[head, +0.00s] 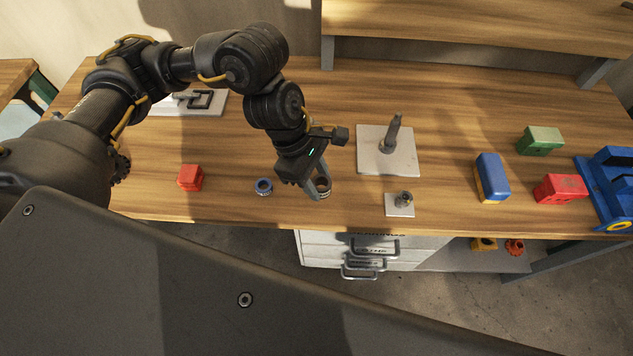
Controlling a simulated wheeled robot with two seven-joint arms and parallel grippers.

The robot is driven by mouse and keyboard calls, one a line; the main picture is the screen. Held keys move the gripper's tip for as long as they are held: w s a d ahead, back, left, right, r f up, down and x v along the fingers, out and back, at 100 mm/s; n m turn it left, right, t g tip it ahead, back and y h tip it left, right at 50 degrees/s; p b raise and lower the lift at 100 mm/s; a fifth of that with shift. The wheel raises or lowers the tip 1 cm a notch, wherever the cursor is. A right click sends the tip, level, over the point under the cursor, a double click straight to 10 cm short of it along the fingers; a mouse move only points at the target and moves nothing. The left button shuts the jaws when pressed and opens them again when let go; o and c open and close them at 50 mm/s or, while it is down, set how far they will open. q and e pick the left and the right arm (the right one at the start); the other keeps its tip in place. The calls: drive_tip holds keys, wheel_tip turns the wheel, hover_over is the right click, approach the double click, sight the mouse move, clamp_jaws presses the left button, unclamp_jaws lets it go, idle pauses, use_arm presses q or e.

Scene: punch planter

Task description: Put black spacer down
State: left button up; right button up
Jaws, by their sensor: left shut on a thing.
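My left gripper (317,188) reaches down over the front part of the wooden table, left of two white plates. It is shut on the black spacer (324,184), a small dark ring between its fingers, partly hidden by them. The spacer is at or just above the table top; I cannot tell if it touches. My right gripper is not in view.
A white plate with a tall grey peg (390,135) and a smaller plate with a short post (402,200) stand to the right. Several coloured blocks (492,178) lie further right.

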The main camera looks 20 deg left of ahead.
sight(316, 183)
use_arm(q)
drive_tip(key=w+f, duration=0.1)
drive_tip(key=f, duration=0.1)
drive_tip(key=w+a+f, duration=0.1)
drive_tip(key=w+f, duration=0.1)
drive_tip(key=shift+w+a+f, duration=0.1)
drive_tip(key=shift+w+f, duration=0.1)
drive_tip(key=shift+f, duration=0.1)
drive_tip(key=shift+w+a+f+p, duration=0.15)
drive_tip(key=shift+f+p, duration=0.65)
drive_tip(key=shift+f, duration=1.05)
drive_tip(key=shift+f+b, duration=0.2)
drive_tip(key=shift+b, duration=0.1)
drive_tip(key=o, duration=1.1)
drive_tip(key=shift+r, duration=0.1)
